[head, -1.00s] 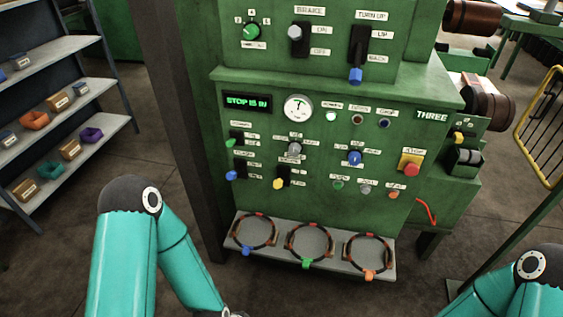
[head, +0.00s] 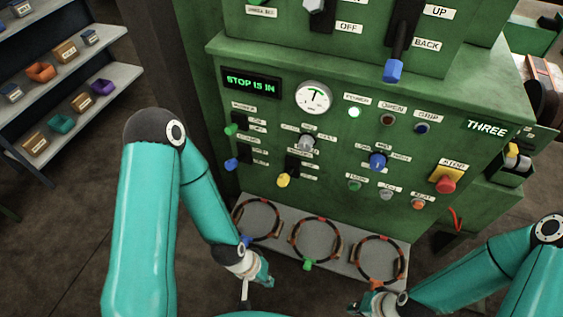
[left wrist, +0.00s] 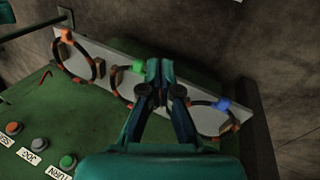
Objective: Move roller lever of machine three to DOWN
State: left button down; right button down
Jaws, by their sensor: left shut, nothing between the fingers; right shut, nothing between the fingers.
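Machine three (head: 460,150) is a green panel in front of me, marked THREE. On its left are small levers with a green knob (head: 231,129), a blue knob (head: 231,164) and a yellow knob (head: 283,181). Their labels are too small to read surely, so I cannot tell which is the roller lever. My left gripper (head: 267,281) is shut and empty, low in front of the panel and below these levers. It also shows in the left wrist view (left wrist: 160,70), over the shelf. My right gripper (head: 354,309) is shut and empty at the bottom edge, partly cut off.
A grey shelf (head: 337,258) under the panel holds several ring-shaped sleeves with coloured tags. The display (head: 252,83) reads STOP IS IN. A red stop button (head: 445,184) sits at the right. A rack with small bins (head: 95,93) stands at the left.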

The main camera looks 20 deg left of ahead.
aim_at(287, 175)
pick_arm(q)
jog(key=shift+s, duration=0.1)
jog(key=w+a+r+t, duration=0.1)
jog(key=w+a+r, duration=0.1)
jog(key=w, duration=0.3)
jog(key=w+a+r, duration=0.1)
jog(key=w+r, duration=0.1)
jog(key=w, duration=0.4)
jog(key=w+a+r+t, duration=0.1)
jog(key=w+a+r, duration=0.2)
jog(key=w+r, duration=0.4)
jog(key=w+a+r+n+t+b, duration=0.1)
jog(key=w+a+r, duration=0.3)
jog(key=r, duration=1.1)
jog(key=w, duration=0.3)
jog(key=shift+w+a+r, duration=0.3)
jog(key=shift+w+r, duration=0.05)
jog(key=shift+w, duration=0.05)
jog(key=shift+f, duration=0.1)
